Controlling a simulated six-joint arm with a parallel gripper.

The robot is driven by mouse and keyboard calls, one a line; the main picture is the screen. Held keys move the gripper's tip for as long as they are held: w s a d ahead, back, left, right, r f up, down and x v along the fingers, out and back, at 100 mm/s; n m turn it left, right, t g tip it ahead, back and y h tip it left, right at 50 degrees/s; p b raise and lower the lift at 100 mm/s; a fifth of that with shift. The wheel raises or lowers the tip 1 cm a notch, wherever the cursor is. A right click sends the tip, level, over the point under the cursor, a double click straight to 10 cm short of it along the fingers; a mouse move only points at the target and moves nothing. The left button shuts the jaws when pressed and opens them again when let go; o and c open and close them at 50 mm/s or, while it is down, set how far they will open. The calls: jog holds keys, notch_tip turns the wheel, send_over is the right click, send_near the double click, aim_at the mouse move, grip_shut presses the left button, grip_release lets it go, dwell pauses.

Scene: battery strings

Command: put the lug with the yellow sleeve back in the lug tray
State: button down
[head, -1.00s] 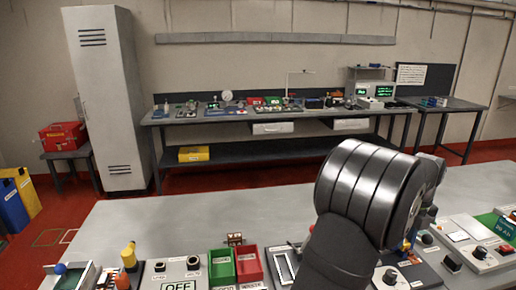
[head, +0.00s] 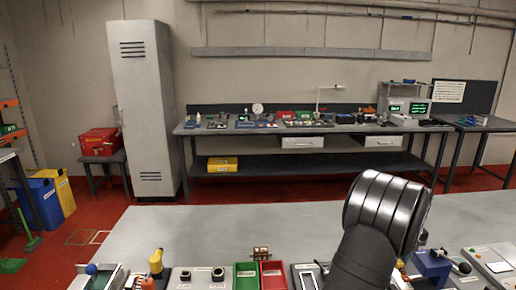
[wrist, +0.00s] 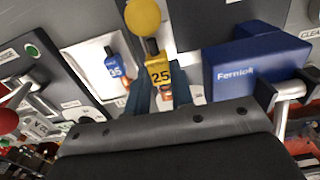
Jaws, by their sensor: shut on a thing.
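The lug with the yellow sleeve (wrist: 158,75), marked 25, is between the teal fingers of my gripper (wrist: 162,90) in the wrist view. My gripper is shut on it. The white lug tray (wrist: 88,58) is just left of the fingers. A lug with a blue sleeve (wrist: 113,67), marked 35, lies in it. The held lug appears beside the tray; its height above the bench is unclear. In the head view my arm hides the gripper, the lug and the tray.
A blue block (wrist: 245,68) with white lettering stands right of the fingers. A round yellow knob (wrist: 143,17) is just beyond them. A red ball-ended lever (wrist: 8,121) is at the left.

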jog(key=shift+s+f, duration=0.1)
jog(key=shift+f, duration=0.2)
jog(key=shift+f, duration=0.1)
dwell(0.4)
